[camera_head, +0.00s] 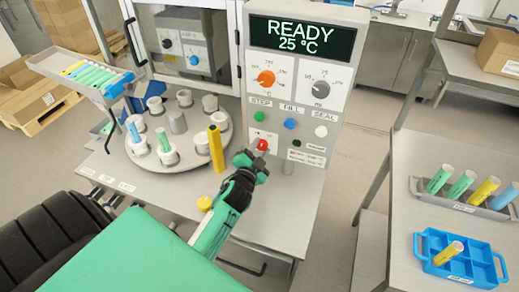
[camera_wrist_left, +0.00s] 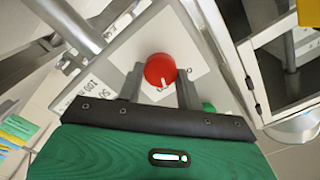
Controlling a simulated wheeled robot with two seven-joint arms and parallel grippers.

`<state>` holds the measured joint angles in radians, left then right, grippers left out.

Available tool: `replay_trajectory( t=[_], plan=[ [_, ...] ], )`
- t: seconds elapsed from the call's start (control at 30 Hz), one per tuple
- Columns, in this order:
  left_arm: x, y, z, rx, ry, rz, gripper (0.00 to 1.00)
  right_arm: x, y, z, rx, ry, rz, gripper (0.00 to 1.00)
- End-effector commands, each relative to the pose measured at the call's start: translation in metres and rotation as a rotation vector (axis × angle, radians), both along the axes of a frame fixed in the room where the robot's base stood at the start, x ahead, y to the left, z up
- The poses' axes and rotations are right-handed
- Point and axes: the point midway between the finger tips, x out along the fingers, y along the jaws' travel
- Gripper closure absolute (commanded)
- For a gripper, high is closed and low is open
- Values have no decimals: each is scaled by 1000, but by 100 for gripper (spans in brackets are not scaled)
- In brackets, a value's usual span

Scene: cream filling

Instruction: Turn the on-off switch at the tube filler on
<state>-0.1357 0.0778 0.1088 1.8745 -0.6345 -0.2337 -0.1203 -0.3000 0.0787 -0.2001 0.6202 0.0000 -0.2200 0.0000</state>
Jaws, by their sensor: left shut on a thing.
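The tube filler's grey control panel (camera_head: 301,85) stands at the centre, its display (camera_head: 302,37) reading "READY 25 °C". The red on-off switch (camera_head: 262,145) is a small round knob low on the panel's left. In the left wrist view the red knob (camera_wrist_left: 160,70) shows with a white mark at its lower edge. My left gripper (camera_head: 256,158) reaches it from below, and its two fingers (camera_wrist_left: 160,87) are shut on the knob's sides. The fingers partly hide the switch in the head view. My right gripper is not in view.
Above the switch are a green button (camera_head: 259,117), a blue button (camera_head: 290,124), a white button (camera_head: 321,131) and two dials. A round carousel (camera_head: 150,155) with tubes and a yellow post (camera_head: 215,148) stand left of my gripper. A blue crate (camera_head: 428,266) is at right.

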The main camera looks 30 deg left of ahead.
Motion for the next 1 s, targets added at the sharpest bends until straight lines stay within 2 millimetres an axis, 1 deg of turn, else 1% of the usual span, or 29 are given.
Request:
replay_trajectory(
  t=[0.2,0.4,0.97,1.0],
  plan=[
    [0,-1,0,126,28,-2,87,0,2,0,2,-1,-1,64],
    [0,-1,0,194,44,-1,87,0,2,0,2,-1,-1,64],
    [0,-1,0,224,53,-1,87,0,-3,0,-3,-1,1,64],
    [0,-1,0,224,53,-1,60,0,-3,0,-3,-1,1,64]
  ],
)
